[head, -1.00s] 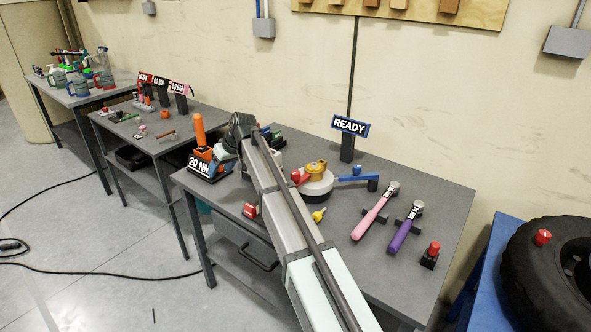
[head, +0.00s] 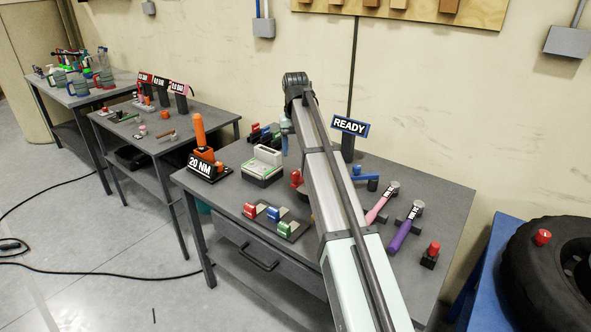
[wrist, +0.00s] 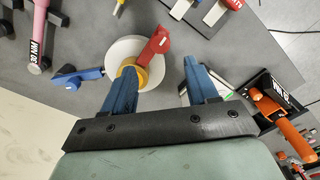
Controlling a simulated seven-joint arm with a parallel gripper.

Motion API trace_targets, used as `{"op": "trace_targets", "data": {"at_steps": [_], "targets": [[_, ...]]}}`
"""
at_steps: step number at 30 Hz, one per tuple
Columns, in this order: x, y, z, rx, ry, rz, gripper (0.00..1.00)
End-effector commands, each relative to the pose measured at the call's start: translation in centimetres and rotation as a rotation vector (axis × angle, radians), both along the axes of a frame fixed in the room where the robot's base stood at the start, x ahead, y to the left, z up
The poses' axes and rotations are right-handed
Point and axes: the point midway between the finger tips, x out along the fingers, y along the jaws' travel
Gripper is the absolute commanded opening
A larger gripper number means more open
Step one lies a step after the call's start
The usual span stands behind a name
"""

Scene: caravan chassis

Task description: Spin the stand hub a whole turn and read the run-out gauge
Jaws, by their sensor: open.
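The stand hub is a white disc (wrist: 112,52) with a yellow centre (wrist: 142,76), a red block (wrist: 155,45) and a blue arm (wrist: 82,78) beside it in the wrist view. My gripper (wrist: 160,66) is open and empty. Its left finger overlaps the yellow centre in the picture; I cannot tell whether they touch. In the head view my arm hides most of the hub; the red block (head: 296,178) and blue arm (head: 366,176) show. A sign (head: 350,125) behind reads READY. I cannot make out a gauge reading.
A tray (head: 293,234) of red, blue and green blocks lies in front. Pink (head: 378,205) and purple (head: 402,232) handled tools lie right. An orange-handled tool stands by a 20 NM sign (head: 205,170).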

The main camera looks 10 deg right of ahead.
Motion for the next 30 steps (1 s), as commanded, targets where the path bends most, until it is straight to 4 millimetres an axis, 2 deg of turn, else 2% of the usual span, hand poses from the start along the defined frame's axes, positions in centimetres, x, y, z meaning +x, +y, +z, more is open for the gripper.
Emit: {"op": "trace_targets", "data": {"at_steps": [1,6,13,19,29,30], "targets": [[-0.1,0.0,-1.1,0.000,0.001,0.001,0.58],[-0.1,0.0,-4.0,0.001,0.001,0.001,0.58],[0.0,0.0,-7.0,0.001,0.000,0.002,0.58],[0.0,0.1,-8.1,0.001,-0.001,0.002,0.58],[0.0,0.1,-8.3,0.001,-0.002,0.002,0.58],[0.0,0.1,-8.3,0.001,-0.002,0.002,0.55]]}}
